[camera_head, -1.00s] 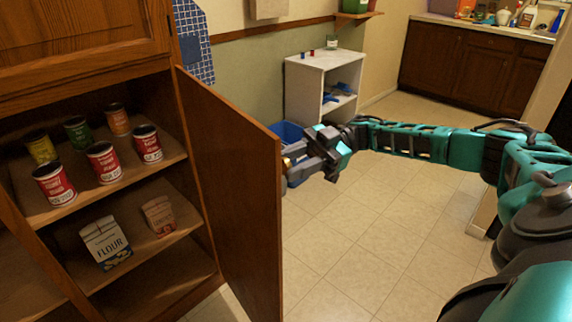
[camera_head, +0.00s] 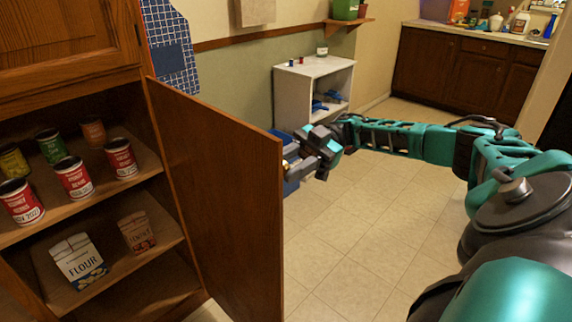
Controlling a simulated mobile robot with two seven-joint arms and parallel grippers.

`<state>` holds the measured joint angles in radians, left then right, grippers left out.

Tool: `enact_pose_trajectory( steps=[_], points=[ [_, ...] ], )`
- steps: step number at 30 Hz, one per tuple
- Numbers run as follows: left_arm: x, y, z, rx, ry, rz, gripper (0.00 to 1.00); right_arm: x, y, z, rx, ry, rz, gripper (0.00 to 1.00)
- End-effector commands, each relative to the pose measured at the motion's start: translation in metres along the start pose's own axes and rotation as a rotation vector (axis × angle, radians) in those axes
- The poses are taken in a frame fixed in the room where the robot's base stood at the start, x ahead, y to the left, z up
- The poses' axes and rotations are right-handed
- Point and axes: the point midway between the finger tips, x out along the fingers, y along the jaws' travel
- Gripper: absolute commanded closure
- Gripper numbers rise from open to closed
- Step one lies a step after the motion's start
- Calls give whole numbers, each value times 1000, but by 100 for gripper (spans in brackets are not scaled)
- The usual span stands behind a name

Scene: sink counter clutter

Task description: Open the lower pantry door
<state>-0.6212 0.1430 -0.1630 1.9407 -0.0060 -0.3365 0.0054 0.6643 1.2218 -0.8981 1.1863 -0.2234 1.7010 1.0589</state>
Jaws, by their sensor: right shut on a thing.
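The lower pantry door (camera_head: 225,195) is a brown wooden panel standing swung out from the cabinet, with the shelves behind it exposed. My right gripper (camera_head: 290,165) is at the door's free edge, on its far side, shut on what looks like the brass-coloured door handle (camera_head: 286,166). The fingertips are partly hidden by the door edge. Inside the pantry, several cans (camera_head: 73,178) stand on the upper shelf, and a flour bag (camera_head: 78,262) and a smaller box (camera_head: 137,232) stand on the lower one. My left gripper is not in view.
The upper pantry door (camera_head: 65,40) is closed. A small white shelf unit (camera_head: 313,100) stands against the wall behind the door, and a blue bin (camera_head: 291,186) is partly hidden by my gripper. The tiled floor (camera_head: 350,230) is clear to the right.

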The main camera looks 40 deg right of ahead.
Motion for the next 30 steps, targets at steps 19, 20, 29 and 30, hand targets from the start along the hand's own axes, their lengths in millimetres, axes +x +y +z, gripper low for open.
enact_pose_trajectory(
  steps=[19, 20, 29, 30],
  points=[
    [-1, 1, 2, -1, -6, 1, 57, 0, 0, 0, 1, 1, -2, 41],
    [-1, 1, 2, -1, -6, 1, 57, 0, 0, 0, 1, 1, -1, 38],
    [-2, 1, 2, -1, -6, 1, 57, 0, 0, 0, 0, 0, -1, 38],
    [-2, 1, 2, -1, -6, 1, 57, 0, 0, 0, 0, 0, -1, 38]
  ],
)
